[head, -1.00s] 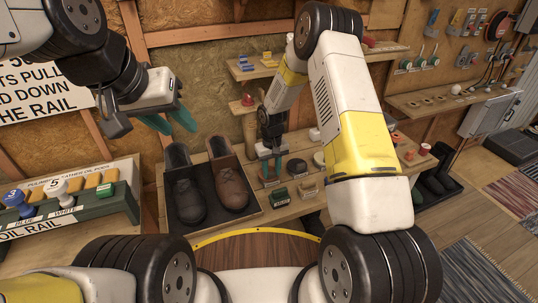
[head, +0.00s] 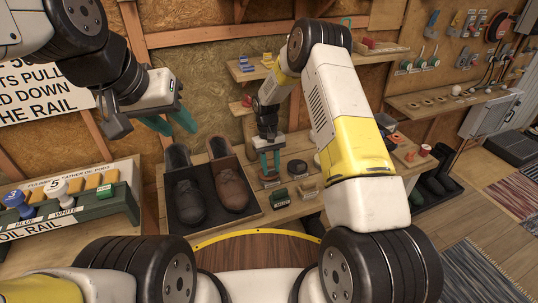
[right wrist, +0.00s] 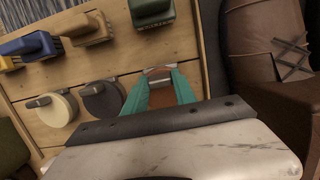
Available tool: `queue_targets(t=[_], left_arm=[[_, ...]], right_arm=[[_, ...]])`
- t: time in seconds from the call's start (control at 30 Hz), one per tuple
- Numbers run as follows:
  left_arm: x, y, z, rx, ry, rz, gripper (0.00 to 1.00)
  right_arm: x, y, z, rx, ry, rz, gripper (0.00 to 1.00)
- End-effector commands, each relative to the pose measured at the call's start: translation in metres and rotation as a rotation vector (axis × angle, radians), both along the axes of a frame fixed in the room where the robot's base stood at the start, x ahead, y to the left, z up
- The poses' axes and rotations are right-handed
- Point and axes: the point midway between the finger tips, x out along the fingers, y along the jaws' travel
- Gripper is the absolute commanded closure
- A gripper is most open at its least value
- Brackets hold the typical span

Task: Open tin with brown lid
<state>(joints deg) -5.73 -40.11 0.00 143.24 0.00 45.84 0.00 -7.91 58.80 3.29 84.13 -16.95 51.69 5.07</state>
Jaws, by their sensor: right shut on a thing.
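A tin with a brown lid (right wrist: 160,74) sits between the two teal fingers of my right gripper (right wrist: 160,92) in the right wrist view. The fingers are shut on it, and they cover its sides. In the head view my right gripper (head: 269,165) points down at the bench, just right of the brown shoe; the brown tin (head: 270,183) shows only in part at its fingertips. I cannot tell whether the lid has moved on the tin. My left gripper (head: 169,124) is open and empty, raised in front of the wall at the left.
A dark grey tin (right wrist: 103,99) and a cream tin (right wrist: 58,109) stand beside the brown one. A green brush (right wrist: 152,12) and other brushes lie close by. A black tray (head: 250,213) with two shoes is left of the gripper. A rail with knobs (head: 70,207) stands at left.

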Motion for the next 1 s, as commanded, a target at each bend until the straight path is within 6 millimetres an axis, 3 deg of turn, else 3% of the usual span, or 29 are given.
queue_targets(t=[0.5, 1.0], left_arm=[[0.000, 0.000, 0.000, 0.000, 0.000, 0.000, 0.64], [0.000, 0.000, 0.000, 0.000, 0.000, 0.000, 0.64]], right_arm=[[0.027, 0.009, 0.020, -0.011, 0.031, 0.000, 1.00], [0.033, 0.011, 0.023, -0.011, 0.031, 0.000, 1.00]])
